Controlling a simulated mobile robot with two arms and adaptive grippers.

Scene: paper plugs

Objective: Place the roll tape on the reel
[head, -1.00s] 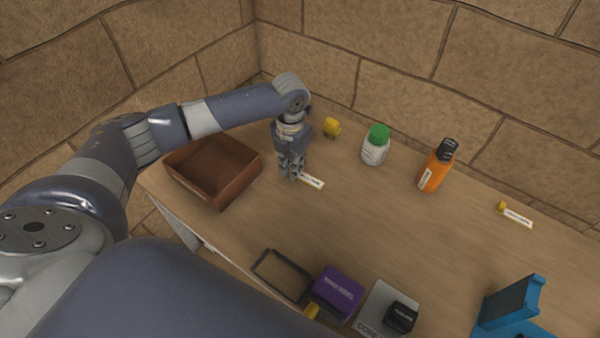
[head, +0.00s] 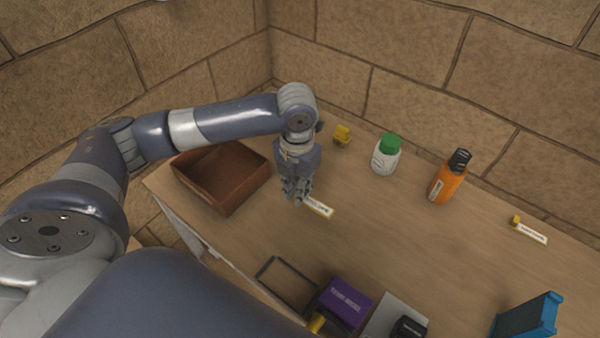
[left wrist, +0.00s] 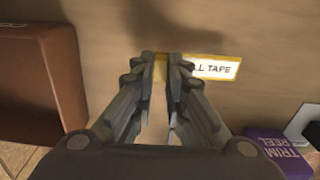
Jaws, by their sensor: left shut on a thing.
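The roll tape (head: 319,207) is a small yellow piece with a white label. My left gripper (head: 297,200) is shut on its yellow end, with the label sticking out to the right. In the left wrist view the fingertips (left wrist: 161,70) close around the yellow part of the tape (left wrist: 213,67), and the label partly reads "LL TAPE". I cannot tell how high it is above the table. The purple trim reel (head: 345,298) lies at the table's front edge, and its lettering shows in the left wrist view (left wrist: 278,150). My right gripper is not in view.
A brown open tray (head: 222,195) stands left of the gripper. A yellow object (head: 342,135), a green-capped bottle (head: 386,156) and an orange bottle (head: 448,180) stand behind. Another labelled yellow piece (head: 530,230) lies right; a blue stand (head: 527,316) is front right. Mid-table is clear.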

